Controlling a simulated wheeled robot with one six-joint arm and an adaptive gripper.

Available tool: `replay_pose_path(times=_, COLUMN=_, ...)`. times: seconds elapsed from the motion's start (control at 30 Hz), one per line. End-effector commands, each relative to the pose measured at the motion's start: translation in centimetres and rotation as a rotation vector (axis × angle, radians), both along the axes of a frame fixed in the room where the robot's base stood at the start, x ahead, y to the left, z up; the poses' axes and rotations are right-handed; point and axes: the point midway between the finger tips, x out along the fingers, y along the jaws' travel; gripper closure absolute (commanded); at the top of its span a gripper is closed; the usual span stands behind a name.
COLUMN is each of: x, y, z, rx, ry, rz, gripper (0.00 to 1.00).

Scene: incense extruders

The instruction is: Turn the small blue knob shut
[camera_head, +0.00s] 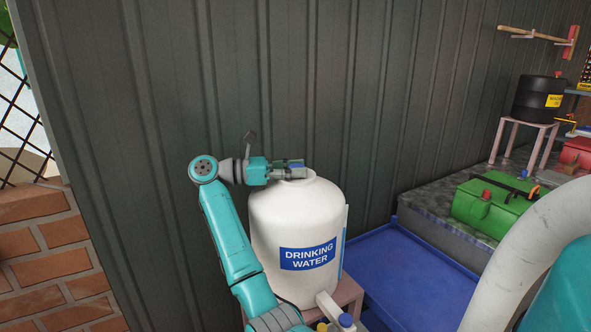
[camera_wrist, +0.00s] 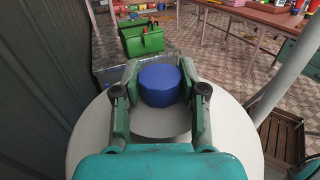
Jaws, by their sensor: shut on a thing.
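A round blue cap (camera_wrist: 158,84) sits at the top of the white drinking water tank (camera_head: 292,220). My gripper (camera_wrist: 159,71) is shut on the cap, with one finger on its left side and one on its right. In the head view the gripper (camera_head: 289,169) reaches in from the left, level with the tank's top; only a little of the cap (camera_head: 297,166) shows there. A smaller blue knob (camera_head: 345,320) is on the pale tap low at the tank's front, well below my gripper. Its exact turn is too small to tell.
The tank stands on a pinkish stand (camera_head: 349,293) close to the dark corrugated wall (camera_head: 390,100). A blue tray (camera_head: 410,270) lies to the right. A green box (camera_head: 490,205) rests on a grey slab. A brick wall (camera_head: 50,255) is at left.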

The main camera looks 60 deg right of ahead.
Motion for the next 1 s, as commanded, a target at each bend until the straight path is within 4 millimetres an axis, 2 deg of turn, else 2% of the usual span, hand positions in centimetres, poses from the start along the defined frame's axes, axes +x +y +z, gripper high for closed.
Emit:
replay_pose_path(times=0.3, x=0.00, y=-0.04, z=-0.03, rx=0.001, ry=0.000, rz=-0.075, gripper=0.93)
replay_pose_path(times=0.7, x=-0.02, y=-0.03, z=-0.07, rx=0.001, ry=0.000, rz=-0.081, gripper=0.93)
replay_pose_path(times=0.73, x=-0.02, y=-0.03, z=-0.07, rx=0.001, ry=0.000, rz=-0.081, gripper=0.56)
replay_pose_path(times=0.8, x=-0.02, y=-0.03, z=-0.07, rx=0.001, ry=0.000, rz=-0.080, gripper=0.39)
replay_pose_path(times=0.83, x=-0.02, y=-0.03, z=-0.07, rx=0.001, ry=0.000, rz=-0.080, gripper=0.32)
replay_pose_path(times=1.0, x=-0.01, y=-0.02, z=-0.05, rx=0.001, ry=0.000, rz=-0.080, gripper=0.32)
